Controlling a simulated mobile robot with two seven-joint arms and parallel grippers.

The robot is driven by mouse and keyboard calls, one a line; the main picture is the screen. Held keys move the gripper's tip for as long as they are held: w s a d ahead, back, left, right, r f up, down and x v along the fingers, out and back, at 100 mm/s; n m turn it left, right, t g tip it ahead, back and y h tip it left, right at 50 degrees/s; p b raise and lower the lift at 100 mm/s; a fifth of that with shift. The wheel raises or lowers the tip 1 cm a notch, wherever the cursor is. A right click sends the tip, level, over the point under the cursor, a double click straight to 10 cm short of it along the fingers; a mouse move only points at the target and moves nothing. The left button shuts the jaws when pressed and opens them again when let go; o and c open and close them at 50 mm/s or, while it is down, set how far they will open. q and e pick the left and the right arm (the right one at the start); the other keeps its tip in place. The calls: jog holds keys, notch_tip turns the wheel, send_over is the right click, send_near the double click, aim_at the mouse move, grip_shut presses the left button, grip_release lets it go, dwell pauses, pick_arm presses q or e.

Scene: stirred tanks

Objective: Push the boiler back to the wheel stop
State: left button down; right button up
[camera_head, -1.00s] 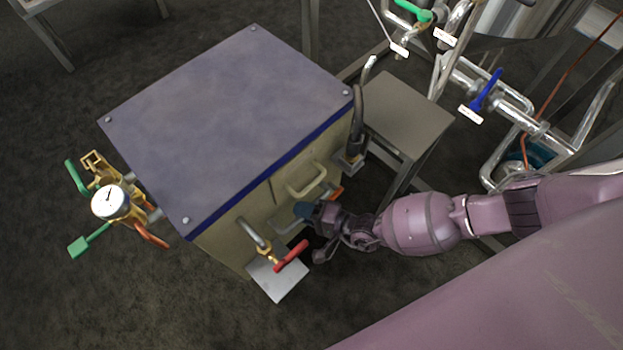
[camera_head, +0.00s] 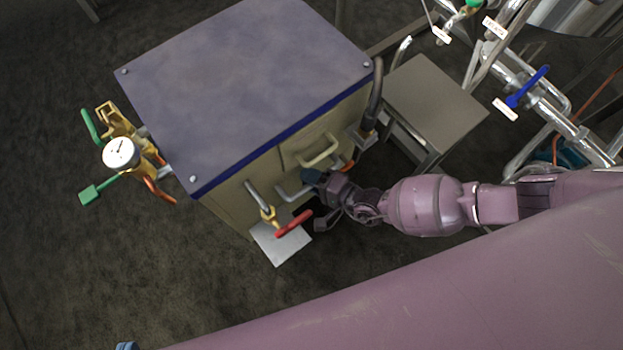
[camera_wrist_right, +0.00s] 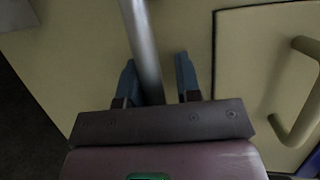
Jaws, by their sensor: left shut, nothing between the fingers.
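The boiler (camera_head: 240,90) is a cream box with a blue-grey lid, standing on the dark floor in the head view. Its front (camera_wrist_right: 260,80) fills much of the right wrist view. Only a blue tip of my left gripper (camera_head: 127,346) shows at the bottom edge, shut and empty. I cannot make out the wheel stop.
A gauge (camera_head: 121,153) with green-handled valves sticks out on the boiler's left. A red-handled valve (camera_head: 293,224) sits at the front over a pale plate (camera_head: 280,250). A grey stand (camera_head: 435,105) and steel pipes (camera_head: 555,115) are on the right. Floor at left is clear.

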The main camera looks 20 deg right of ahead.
jog(key=shift+o, duration=0.9)
jog(key=shift+s+f, duration=0.1)
jog(key=shift+f, duration=0.05)
jog(key=shift+s+d, duration=0.4)
pick_arm(q)
jog(key=shift+s+d+f+g+p, duration=0.15)
jog(key=shift+d+g+p, duration=0.25)
jog(key=shift+p, duration=0.75)
pick_arm(e)
jog(key=v, duration=0.9)
jog(key=shift+s+d+r, duration=0.2)
jog(key=shift+s+r, duration=0.05)
jog(key=shift+s, duration=0.05)
pick_arm(q)
jog(key=shift+w+a+r, duration=0.2)
jog(key=shift+r, duration=0.05)
